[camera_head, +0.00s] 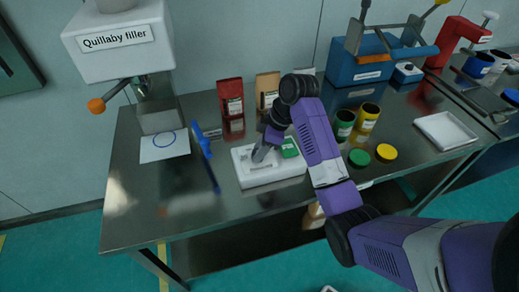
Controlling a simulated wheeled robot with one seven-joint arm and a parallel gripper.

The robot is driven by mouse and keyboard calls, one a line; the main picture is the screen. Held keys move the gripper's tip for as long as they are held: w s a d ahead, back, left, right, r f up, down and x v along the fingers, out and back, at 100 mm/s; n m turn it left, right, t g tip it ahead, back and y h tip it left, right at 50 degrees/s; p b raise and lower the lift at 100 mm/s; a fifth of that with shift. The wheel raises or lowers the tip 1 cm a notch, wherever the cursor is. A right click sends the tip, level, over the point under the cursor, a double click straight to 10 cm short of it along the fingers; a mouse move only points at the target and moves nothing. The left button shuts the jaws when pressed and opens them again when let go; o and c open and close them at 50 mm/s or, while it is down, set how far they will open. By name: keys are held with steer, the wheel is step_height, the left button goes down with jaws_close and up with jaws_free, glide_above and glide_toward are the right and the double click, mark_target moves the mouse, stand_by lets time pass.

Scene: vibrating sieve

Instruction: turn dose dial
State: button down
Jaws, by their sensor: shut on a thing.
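The white Quillaby filler (118,45) stands at the back left of the steel table, with an orange-knobbed lever (97,105) on its left side. I cannot pick out a dose dial on it. My gripper (259,156) points down over the white tray (262,181) in the middle of the table, well to the right of the filler. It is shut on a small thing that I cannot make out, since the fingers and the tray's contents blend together. A green block (289,148) lies in the tray beside the gripper.
Red (231,98) and tan bags (267,90) stand behind. Green (344,123) and yellow tins (367,117) and their lids are right of my arm. The table's front left is clear.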

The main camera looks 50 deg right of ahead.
steer(key=shift+n, duration=0.3)
steer(key=n+g+y, duration=0.1)
steer(key=n, duration=0.2)
steer(key=shift+w+d+r+n+p, duration=0.1)
steer(key=shift+n+p, duration=0.2)
steer(key=shift+n, duration=0.1)
steer(key=n+g+y+p, duration=0.1)
steer(key=n+g, duration=0.1)
steer(key=n, duration=0.2)
steer(key=shift+w+p, duration=0.1)
steer(key=shift+p, duration=0.3)
steer(key=n+g+p, duration=0.1)
steer(key=n, duration=0.3)
steer(key=shift+w+d, duration=0.1)
steer(key=n+g, duration=0.1)
steer(key=n, duration=0.1)
steer(key=n+g+p, duration=0.1)
steer(key=n, duration=0.2)
steer(key=shift+w+h, duration=0.1)
steer(key=shift+h, duration=0.3)
steer(key=c, duration=0.9)
jaws_free()
